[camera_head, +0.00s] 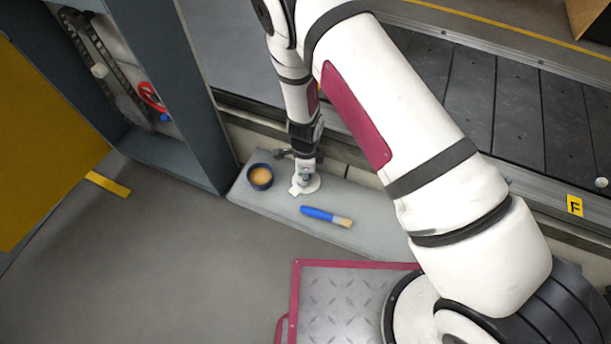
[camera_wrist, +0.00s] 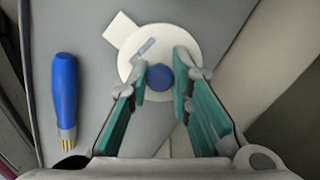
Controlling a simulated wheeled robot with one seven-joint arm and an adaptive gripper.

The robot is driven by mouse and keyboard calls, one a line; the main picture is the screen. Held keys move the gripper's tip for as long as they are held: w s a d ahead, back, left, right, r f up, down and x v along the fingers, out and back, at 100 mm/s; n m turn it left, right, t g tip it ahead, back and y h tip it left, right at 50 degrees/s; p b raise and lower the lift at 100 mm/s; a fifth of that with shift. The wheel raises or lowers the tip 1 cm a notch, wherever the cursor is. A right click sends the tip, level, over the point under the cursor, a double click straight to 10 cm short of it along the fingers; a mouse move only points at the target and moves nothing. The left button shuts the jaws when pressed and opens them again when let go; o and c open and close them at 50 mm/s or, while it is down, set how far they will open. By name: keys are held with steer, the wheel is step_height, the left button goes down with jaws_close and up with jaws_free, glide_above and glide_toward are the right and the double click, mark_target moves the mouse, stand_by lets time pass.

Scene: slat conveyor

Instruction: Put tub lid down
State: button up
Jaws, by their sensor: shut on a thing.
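The tub lid (camera_wrist: 187,43) is a white disc with a blue knob in its middle. In the wrist view my gripper (camera_wrist: 160,78) has its two fingers on either side of the knob and is shut on it. In the head view the lid (camera_head: 312,184) shows at the grey ledge, under my gripper (camera_head: 306,174). Whether the lid touches the ledge I cannot tell. An open blue tub (camera_head: 260,177) with tan contents stands on the ledge to the left of the lid.
A blue-handled brush (camera_head: 326,216) lies on the grey ledge (camera_head: 365,215) in front of the lid; it also shows in the wrist view (camera_wrist: 65,95). A white square piece (camera_wrist: 122,34) is beside the lid's edge. The slat conveyor (camera_head: 520,110) runs behind. An open cabinet (camera_head: 180,90) stands left.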

steer(key=o, duration=0.7)
steer(key=shift+f, duration=0.1)
step_height(320, 180, up, 12)
steer(key=p, duration=0.5)
